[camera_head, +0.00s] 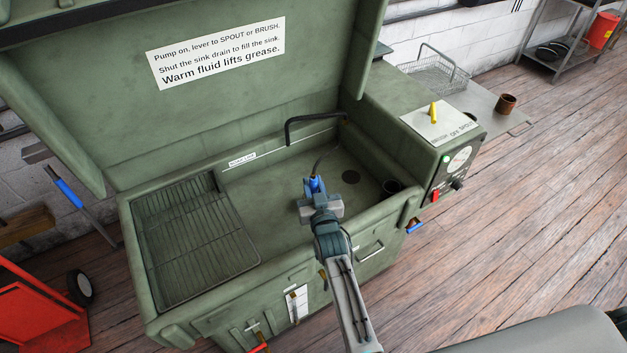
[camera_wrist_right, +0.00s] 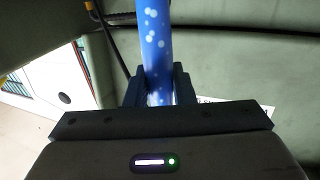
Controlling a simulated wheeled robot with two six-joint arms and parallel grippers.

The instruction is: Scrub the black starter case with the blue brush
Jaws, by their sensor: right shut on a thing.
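My right gripper (camera_head: 315,197) is over the sink basin and shut on the blue brush (camera_head: 316,184). In the right wrist view the fingers (camera_wrist_right: 160,90) close around its blue, white-speckled handle (camera_wrist_right: 154,45). A dark hose runs from the brush towards the back of the basin. The bristle end cannot be made out. A small black round thing (camera_head: 392,187) sits in the basin's right corner; I cannot tell whether it is the starter case. My left gripper is not in view.
The green sink (camera_head: 280,185) has a wire rack (camera_head: 195,240) at left, a dark drain (camera_head: 351,177) and a black spout (camera_head: 315,118) at the back. A control box (camera_head: 455,170) with a yellow lever (camera_head: 433,111) stands right. A wire basket (camera_head: 435,75) and brown cup (camera_head: 506,104) are beyond.

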